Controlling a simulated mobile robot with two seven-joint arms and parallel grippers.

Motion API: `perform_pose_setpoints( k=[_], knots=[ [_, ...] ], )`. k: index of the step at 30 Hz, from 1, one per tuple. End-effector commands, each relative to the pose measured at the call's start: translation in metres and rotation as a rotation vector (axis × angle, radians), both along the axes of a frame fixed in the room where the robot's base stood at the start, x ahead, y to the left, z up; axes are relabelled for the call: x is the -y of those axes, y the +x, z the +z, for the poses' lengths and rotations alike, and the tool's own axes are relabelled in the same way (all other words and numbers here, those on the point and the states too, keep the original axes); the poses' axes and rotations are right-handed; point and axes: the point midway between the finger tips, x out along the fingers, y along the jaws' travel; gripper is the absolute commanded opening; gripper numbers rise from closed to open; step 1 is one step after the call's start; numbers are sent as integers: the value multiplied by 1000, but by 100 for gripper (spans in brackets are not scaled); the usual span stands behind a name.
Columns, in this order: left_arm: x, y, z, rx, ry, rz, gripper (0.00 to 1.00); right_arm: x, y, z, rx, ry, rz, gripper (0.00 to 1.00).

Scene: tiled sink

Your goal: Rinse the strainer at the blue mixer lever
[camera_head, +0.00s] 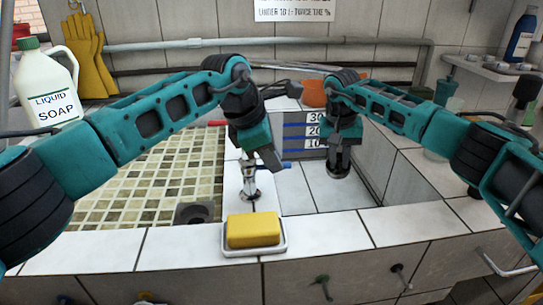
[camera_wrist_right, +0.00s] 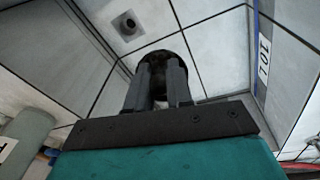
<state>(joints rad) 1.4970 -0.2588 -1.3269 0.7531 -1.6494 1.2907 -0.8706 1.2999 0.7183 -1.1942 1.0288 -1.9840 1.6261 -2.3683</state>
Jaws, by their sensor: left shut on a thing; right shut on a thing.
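My right gripper (camera_head: 338,165) points down into the right-hand basin, shut on a dark round strainer (camera_head: 338,172). In the right wrist view the gripper fingers (camera_wrist_right: 162,90) close on the strainer, whose dark rim (camera_wrist_right: 165,56) shows beyond them. My left gripper (camera_head: 273,162) reaches down beside the metal tap (camera_head: 249,182), shut at the blue mixer lever (camera_head: 285,166). The fingers hide part of the lever. I cannot make out running water.
A yellow sponge (camera_head: 253,230) sits in a dish on the front ledge. The left basin (camera_head: 150,185) has green tiles and a dark drain part (camera_head: 194,212). A soap jug (camera_head: 45,85) stands far left. The right basin's drain (camera_wrist_right: 128,25) is uncovered.

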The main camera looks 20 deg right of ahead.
Motion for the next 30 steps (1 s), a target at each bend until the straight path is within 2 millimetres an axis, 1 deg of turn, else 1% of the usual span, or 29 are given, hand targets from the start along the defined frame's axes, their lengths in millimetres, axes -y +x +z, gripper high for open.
perform_pose_setpoints(
  k=[2,17,20,27,30],
  knots=[
    [0,0,0,0,0,0,0,0,0,0,0,0,0,0],
    [0,0,1,0,0,-6,0,0,0,0,0,0,0,0],
    [-2,-2,0,0,2,-53,0,0,0,0,0,0,0,0],
    [-6,-9,0,1,2,-238,0,0,0,0,0,0,0,0],
    [-6,-11,1,2,1,-283,0,0,0,0,0,0,0,0]
  ],
)
